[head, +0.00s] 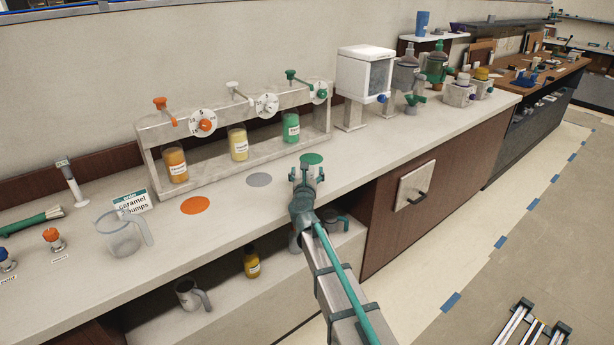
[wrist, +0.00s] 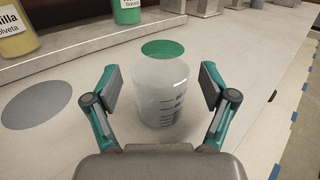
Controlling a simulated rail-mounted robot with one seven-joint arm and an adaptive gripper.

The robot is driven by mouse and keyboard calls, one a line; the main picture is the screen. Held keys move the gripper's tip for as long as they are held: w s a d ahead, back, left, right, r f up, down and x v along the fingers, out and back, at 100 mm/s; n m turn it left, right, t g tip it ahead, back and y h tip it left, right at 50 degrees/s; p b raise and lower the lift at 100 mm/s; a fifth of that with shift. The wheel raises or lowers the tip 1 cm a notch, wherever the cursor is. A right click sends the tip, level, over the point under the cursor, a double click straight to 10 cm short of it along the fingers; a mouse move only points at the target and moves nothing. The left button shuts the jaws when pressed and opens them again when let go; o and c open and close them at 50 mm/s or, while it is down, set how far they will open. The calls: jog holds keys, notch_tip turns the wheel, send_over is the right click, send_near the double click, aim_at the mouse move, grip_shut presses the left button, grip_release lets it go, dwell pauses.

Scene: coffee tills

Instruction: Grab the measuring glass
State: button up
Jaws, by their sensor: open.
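The measuring glass (wrist: 163,92) is a translucent cup with dark graduation marks. It stands upright on the pale counter just in front of the green disc (wrist: 163,48). In the wrist view my gripper (wrist: 162,86) is open, with one finger on each side of the glass and a small gap showing on both sides. In the head view my gripper (head: 307,176) is low over the counter by the green disc (head: 312,158), and it mostly hides the glass there.
A dispenser rack with orange (head: 174,165), cream (head: 239,143) and green (head: 291,127) bottles stands behind. A grey disc (head: 259,180) and an orange disc (head: 195,205) lie to the left. A clear handled jug (head: 124,235) stands further left. The counter edge is close in front.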

jog(key=c, duration=1.2)
jog(key=shift+o, duration=0.2)
jog(key=shift+r, duration=0.15)
